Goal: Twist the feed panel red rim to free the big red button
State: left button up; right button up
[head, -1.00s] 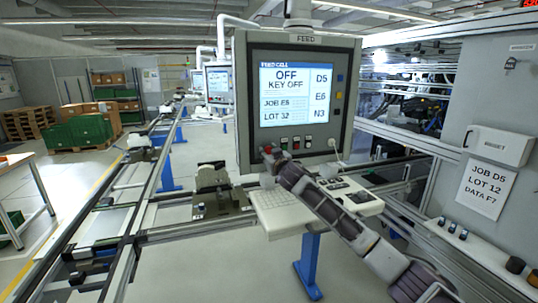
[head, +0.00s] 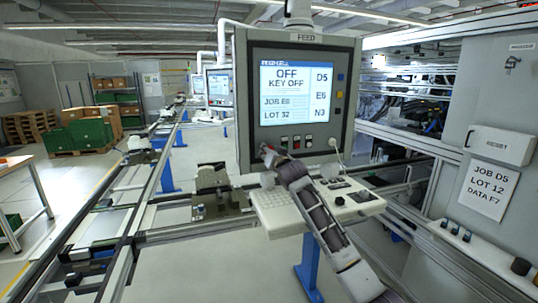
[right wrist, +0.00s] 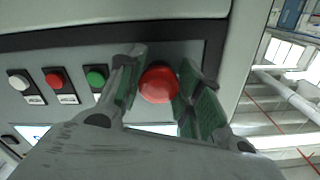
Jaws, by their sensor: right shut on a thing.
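The feed panel (head: 243,100) is a grey box whose screen reads OFF, KEY OFF. Its big red button (right wrist: 158,83) shows in the right wrist view between my fingers, at the end of a row of smaller buttons. The red rim cannot be told apart from the button. My right gripper (right wrist: 161,75) is shut, with a green-padded finger on each side of the red button. In the head view my right gripper (head: 268,155) is at the panel's lower left corner and hides most of the button. My left gripper is not in view.
Small white (right wrist: 19,82), red (right wrist: 57,80) and green (right wrist: 97,77) buttons sit beside the big one. A keyboard shelf (head: 282,208) juts out below the panel. Conveyor rails (head: 145,215) run on the left; a machine cabinet (head: 500,90) stands on the right.

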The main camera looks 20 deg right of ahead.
jog(key=shift+m, duration=0.6)
jog(key=shift+r, duration=0.1)
jog(key=o, duration=1.1)
jog(key=shift+c, duration=0.2)
jog(key=s, duration=1.2)
jog(key=shift+d, duration=0.25)
